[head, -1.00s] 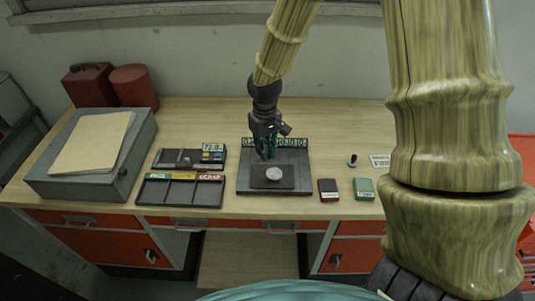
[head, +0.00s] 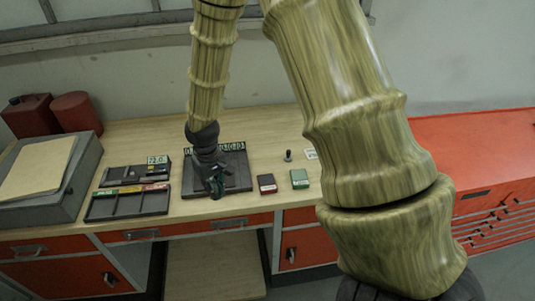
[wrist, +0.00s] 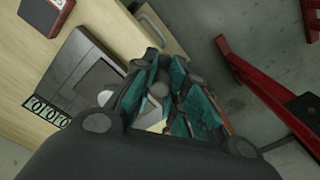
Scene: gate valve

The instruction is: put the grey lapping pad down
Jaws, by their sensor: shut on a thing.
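My gripper (head: 217,190) hangs by the near edge of the dark plate (head: 237,165) on the bench. In the wrist view its teal-padded fingers (wrist: 168,100) are closed around a small grey thing (wrist: 159,90), most likely the grey lapping pad, largely hidden by the fingers. A dark red pad (head: 267,184) and a green pad (head: 300,179) with pale labels lie on the bench right of the plate. The plate also shows in the wrist view (wrist: 70,72), with a pale disc (wrist: 105,97) partly visible beside the fingers.
A compartment tray (head: 127,203) with coloured labels and a dark tray with a display (head: 133,176) lie left of the plate. A grey case (head: 75,185) and red cans are farther left. A small black-handled thing (head: 288,156) stands behind the pads. Bare bench (head: 260,120) lies behind.

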